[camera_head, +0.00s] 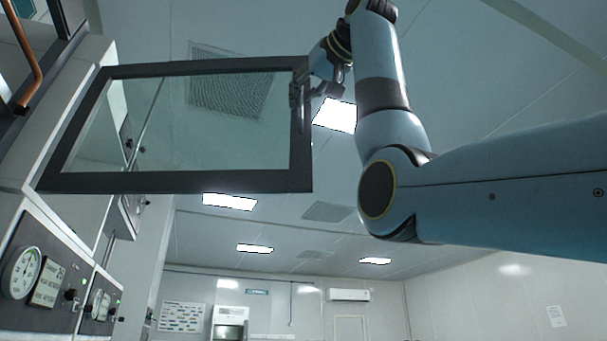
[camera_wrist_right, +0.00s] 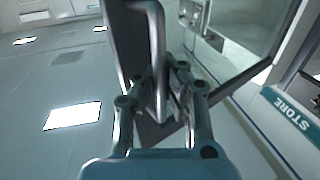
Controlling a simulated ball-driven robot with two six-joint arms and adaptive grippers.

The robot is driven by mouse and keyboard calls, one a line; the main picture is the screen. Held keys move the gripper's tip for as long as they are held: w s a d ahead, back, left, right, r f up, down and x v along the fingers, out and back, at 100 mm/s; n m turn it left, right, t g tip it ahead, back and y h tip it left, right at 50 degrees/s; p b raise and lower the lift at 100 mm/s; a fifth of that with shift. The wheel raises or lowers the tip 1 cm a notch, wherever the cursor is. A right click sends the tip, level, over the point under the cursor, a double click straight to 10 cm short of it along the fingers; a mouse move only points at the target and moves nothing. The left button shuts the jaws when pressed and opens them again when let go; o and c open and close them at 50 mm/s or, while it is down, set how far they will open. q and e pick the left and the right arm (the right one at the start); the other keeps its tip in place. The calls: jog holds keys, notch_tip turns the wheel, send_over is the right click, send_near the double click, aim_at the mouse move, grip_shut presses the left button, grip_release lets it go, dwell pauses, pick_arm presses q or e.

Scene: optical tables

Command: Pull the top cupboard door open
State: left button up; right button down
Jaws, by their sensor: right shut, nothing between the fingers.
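The top cupboard door (camera_head: 200,182) is a glass pane in a dark frame. It stands swung out from the cupboard at the left in the head view. It also shows in the wrist view (camera_wrist_right: 135,45). A silver bar handle (camera_wrist_right: 157,60) on the frame shows in the wrist view. My right gripper (camera_head: 300,92) is at the door's free right edge. In the wrist view its fingers (camera_wrist_right: 163,90) are shut, by the handle, holding nothing; whether they touch the bar I cannot tell. My left gripper is not in view.
The cupboard body (camera_head: 50,145) stands at the left, with a gauge panel (camera_head: 30,270) below and a copper pipe (camera_head: 36,60) above. A sign reading STORE (camera_wrist_right: 292,113) shows in the wrist view. The room beyond the door looks open.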

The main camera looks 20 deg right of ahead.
jog(key=w+d+n+g+y+p, duration=0.1)
jog(key=w+d+n+y+p, duration=0.1)
jog(key=w+p, duration=0.4)
jog(key=w+d+y, duration=0.1)
jog(key=w, duration=0.3)
jog(key=shift+w+d, duration=0.3)
jog(key=shift+w, duration=0.1)
jog(key=c, duration=1.4)
grip_release()
jog(key=shift+d, duration=0.2)
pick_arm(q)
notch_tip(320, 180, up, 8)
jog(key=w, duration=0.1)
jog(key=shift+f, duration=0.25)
pick_arm(e)
jog(key=shift+a, duration=0.15)
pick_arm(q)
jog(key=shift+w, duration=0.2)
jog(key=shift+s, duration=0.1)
pick_arm(e)
jog(key=v, duration=1.2)
jog(key=shift+w, duration=0.1)
